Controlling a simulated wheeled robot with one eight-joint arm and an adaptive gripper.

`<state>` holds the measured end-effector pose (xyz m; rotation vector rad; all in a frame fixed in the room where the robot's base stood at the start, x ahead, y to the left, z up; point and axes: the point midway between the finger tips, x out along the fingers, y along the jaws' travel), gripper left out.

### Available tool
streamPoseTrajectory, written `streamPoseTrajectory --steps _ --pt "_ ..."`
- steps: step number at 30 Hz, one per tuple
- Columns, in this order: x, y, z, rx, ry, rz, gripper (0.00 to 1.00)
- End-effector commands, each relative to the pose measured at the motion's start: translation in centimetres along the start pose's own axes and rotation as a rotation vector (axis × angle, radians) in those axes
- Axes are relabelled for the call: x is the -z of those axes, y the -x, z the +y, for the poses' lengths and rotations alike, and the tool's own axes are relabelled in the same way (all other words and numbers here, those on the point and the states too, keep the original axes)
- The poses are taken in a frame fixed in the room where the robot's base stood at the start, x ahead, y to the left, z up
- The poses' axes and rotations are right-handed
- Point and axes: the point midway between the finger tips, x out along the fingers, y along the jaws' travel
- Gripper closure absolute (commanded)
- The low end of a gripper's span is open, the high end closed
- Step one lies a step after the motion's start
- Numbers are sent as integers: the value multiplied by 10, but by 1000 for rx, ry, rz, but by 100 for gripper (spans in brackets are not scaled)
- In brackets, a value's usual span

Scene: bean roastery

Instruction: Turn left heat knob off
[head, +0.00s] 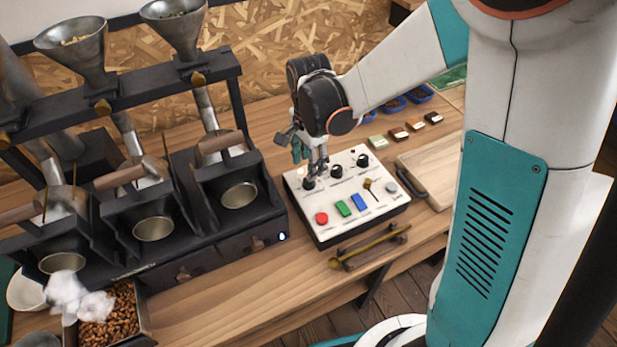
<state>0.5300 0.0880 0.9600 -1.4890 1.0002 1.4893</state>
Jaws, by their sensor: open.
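A white control panel (370,216) with a dark base stands on the wooden bench. Three black knobs run along its back part: the left knob (308,183), the middle knob (336,171) and the right knob (363,160). In front of them are a red button, a green and a blue switch, a small brass toggle and a grey button. My gripper (317,168) points down at the left knob, with its fingertips right at or just above it. It is open. Whether the fingers touch the knob, and the knob's pointer position, I cannot tell.
A dark sample roaster (180,262) with funnels and metal cups stands left of the panel. A brass-coloured rod (372,246) lies in front of it. A wooden board (432,165) lies to the right, and small colour blocks (399,133) and blue bowls (394,104) stand behind.

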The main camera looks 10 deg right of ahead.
Motion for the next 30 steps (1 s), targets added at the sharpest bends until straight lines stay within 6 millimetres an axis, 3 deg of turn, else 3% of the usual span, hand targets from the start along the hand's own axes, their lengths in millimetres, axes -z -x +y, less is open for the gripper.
streamPoseTrajectory --steps 3,9,22,23,28,30 --pt "0 -26 0 0 0 0 52" --pt "0 -50 0 0 0 0 52" --pt "0 -58 0 0 1 0 52" --pt "0 -58 0 0 1 0 54" --pt "0 -58 0 0 1 0 93" --pt "0 -58 0 0 1 0 97"
